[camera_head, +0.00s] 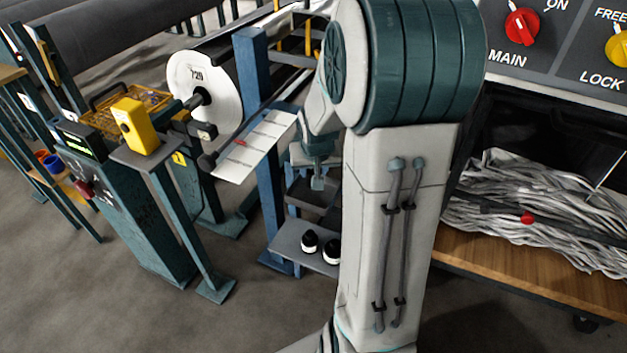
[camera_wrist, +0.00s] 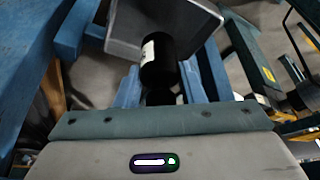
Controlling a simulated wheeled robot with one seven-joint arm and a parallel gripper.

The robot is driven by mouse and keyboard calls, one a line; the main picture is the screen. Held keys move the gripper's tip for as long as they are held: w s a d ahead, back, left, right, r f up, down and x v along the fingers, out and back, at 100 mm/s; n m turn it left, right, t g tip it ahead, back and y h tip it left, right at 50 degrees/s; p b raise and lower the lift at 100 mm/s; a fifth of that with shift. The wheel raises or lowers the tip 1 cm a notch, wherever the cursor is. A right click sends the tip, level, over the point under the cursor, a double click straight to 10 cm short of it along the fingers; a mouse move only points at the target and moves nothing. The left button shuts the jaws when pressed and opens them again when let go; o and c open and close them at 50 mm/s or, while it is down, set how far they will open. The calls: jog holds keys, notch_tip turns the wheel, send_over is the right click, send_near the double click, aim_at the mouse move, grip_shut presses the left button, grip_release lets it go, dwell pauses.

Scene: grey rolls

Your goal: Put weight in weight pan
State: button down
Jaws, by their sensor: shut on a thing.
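A black cylindrical weight (camera_wrist: 158,62) with a white label is between the fingers of my gripper (camera_wrist: 160,88), seen in the wrist view. My gripper is shut on it. The weight overlaps the edge of a grey tray (camera_wrist: 195,22) with a raised rim; I cannot tell whether they touch or whether this tray is the weight pan. In the head view my gripper (camera_head: 318,178) is partly hidden behind my arm, near dark trays (camera_head: 312,196) on a blue stand. The held weight cannot be made out there. Two black weights with white tops (camera_head: 310,242) stand on a lower shelf (camera_head: 287,238).
A blue post (camera_head: 255,100) and a slanted white panel (camera_head: 255,145) stand just left of my gripper. A large white-ended roll (camera_head: 203,90) is behind. A control pedestal with a yellow device (camera_head: 136,125) is farther left. Open floor (camera_head: 100,290) lies in front.

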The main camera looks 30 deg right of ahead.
jog(key=shift+f+b, duration=0.5)
jog(key=shift+f, duration=1.3)
jog(key=shift+f, duration=0.1)
jog(key=c, duration=0.9)
grip_release()
jog(key=shift+c, duration=0.2)
jog(key=shift+s+r, duration=0.15)
jog(key=shift+r, duration=0.3)
jog(key=p+v, duration=0.3)
jog(key=v, duration=0.7)
jog(key=s+a+r+n+g+y, duration=0.1)
jog(key=s+a+r+n, duration=0.3)
jog(key=s+a, duration=0.8)
jog(key=s+g, duration=0.1)
jog(key=s, duration=0.1)
jog(key=shift+s+a+g+y, duration=0.2)
jog(key=shift+s+g+y, duration=0.1)
